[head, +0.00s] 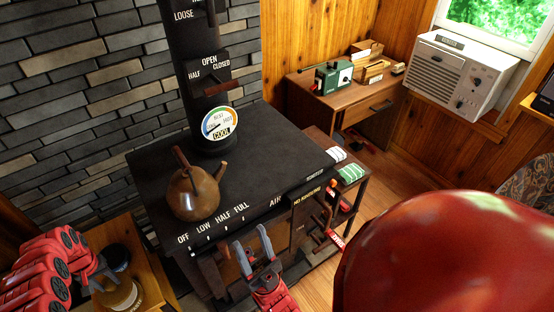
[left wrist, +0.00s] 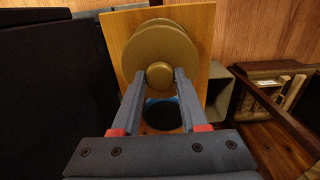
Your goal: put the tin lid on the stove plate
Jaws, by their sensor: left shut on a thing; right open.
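The brass-coloured tin lid (head: 127,301) is at the lower left of the head view, by a small wooden table. In the left wrist view the lid (left wrist: 160,40) shows with its round knob between my left fingers. My left gripper (head: 108,278) is shut on the lid's knob; its fingertips also show in the left wrist view (left wrist: 160,76). I cannot tell whether the lid touches the table. The black stove top (head: 270,165) is in the middle of the head view. My right gripper (head: 253,246) is open and empty in front of the stove.
A brown kettle (head: 196,193) stands on the stove's front left. The wooden table (head: 150,278) also holds a dark round thing with a blue edge (left wrist: 162,114). A stovepipe with a gauge (head: 219,124) rises at the back. The stove top's middle and right are clear.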

